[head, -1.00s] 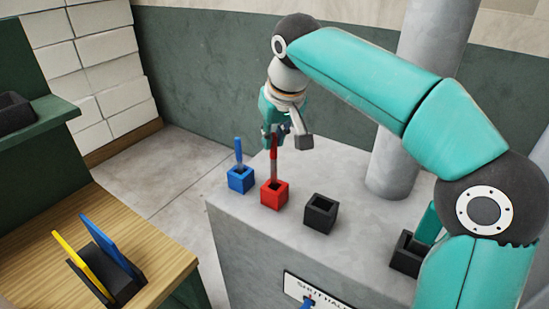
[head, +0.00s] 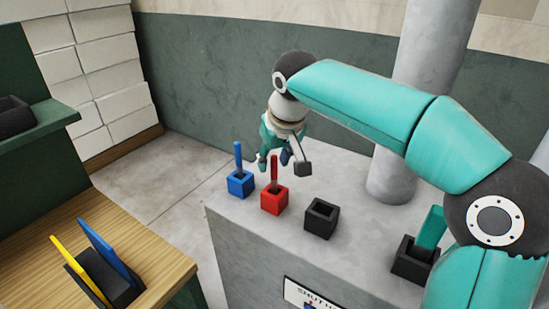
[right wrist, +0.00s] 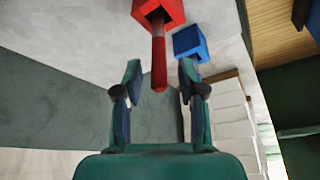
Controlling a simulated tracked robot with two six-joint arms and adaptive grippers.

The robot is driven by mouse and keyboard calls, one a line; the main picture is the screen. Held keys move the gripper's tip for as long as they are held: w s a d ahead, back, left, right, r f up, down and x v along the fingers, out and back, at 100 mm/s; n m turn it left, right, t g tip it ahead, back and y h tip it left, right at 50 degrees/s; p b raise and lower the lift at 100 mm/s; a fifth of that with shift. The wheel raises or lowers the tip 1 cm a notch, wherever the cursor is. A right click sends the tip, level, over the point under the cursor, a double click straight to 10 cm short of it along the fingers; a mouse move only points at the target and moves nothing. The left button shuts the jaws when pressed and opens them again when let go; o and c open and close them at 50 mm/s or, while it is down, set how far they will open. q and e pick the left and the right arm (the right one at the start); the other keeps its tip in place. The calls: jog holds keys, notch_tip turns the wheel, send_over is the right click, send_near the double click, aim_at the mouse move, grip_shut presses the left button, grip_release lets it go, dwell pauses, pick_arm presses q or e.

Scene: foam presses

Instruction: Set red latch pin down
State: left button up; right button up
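The red latch pin (head: 274,170) stands upright in the red block holder (head: 274,201) on the grey pedestal. In the right wrist view the red pin (right wrist: 159,62) comes out of the red holder (right wrist: 158,12), and its free end lies between the spread fingertips without touching either. My right gripper (head: 273,162) is open and empty, just above and behind the pin in the head view; it also shows in the right wrist view (right wrist: 158,80). My left gripper is not in view.
A blue pin (head: 238,157) stands in a blue holder (head: 240,184) left of the red one. An empty black holder (head: 321,218) is to the right. A teal piece (head: 430,229) sits in another black holder (head: 408,265). A wooden bench (head: 170,262) is at lower left.

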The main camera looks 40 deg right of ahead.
jog(key=shift+r, duration=0.1)
jog(key=shift+r, duration=0.15)
jog(key=p+v, duration=0.1)
jog(key=v, duration=1)
jog(key=shift+s+r, duration=0.2)
jog(key=shift+r, duration=0.15)
